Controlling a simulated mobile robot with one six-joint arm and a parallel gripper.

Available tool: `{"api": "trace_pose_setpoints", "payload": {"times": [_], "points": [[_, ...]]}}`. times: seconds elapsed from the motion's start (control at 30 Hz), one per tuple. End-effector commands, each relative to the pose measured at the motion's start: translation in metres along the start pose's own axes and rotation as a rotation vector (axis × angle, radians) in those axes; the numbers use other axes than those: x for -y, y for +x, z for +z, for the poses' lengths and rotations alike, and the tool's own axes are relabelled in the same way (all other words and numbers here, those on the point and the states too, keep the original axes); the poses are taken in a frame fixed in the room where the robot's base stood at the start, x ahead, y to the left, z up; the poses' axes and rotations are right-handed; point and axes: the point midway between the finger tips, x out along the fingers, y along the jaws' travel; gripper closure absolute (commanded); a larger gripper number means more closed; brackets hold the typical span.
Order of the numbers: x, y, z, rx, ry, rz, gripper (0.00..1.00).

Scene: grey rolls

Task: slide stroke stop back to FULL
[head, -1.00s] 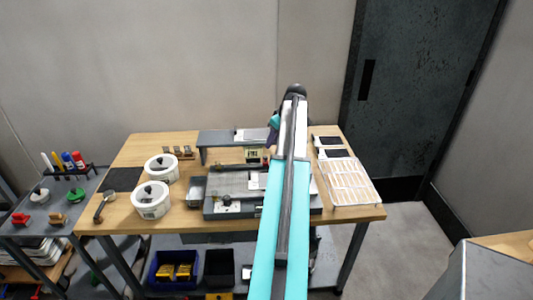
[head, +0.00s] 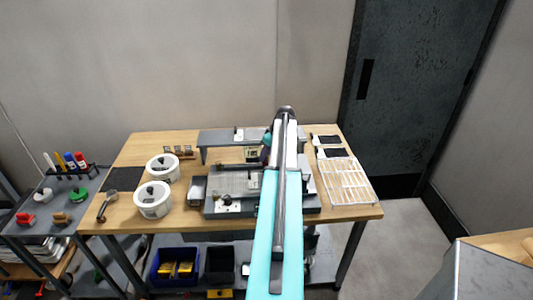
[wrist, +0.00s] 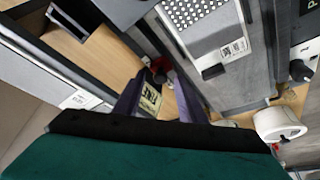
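A grey machine (head: 225,207) with a flat bed stands at the middle of the table, partly behind my arm. A small cream plate with dark print (wrist: 150,98) shows between my fingers in the wrist view; its wording is too small to read surely. A dark and red knob-like part (wrist: 158,68) lies just beyond the plate; I cannot tell whether this is the stroke stop. My gripper (wrist: 160,98) has its two purple fingers apart, on either side of the plate in the picture, with no thing visibly clamped. Contact cannot be told. In the head view my arm hides the fingers.
Two white round pots (head: 152,199) stand left on the table. A white wire rack (head: 347,181) lies at the right. A raised grey shelf (head: 220,137) stands behind the machine. In the wrist view, a perforated grey plate (wrist: 195,12) is close by.

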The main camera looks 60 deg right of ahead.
Motion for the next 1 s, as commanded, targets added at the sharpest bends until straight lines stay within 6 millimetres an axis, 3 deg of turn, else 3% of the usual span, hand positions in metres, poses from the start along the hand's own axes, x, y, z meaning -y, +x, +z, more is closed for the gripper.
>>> {"api": "trace_pose_setpoints", "payload": {"times": [0.33, 0.57, 1.0], "points": [[0.0005, 0.0028, -0.0003, 0.0, -0.001, 0.0, 0.63], [0.0007, 0.0027, -0.0005, 0.0, -0.001, 0.0, 1.0], [-0.0006, 0.0031, 0.001, 0.0, 0.009, 0.005, 1.0]]}}
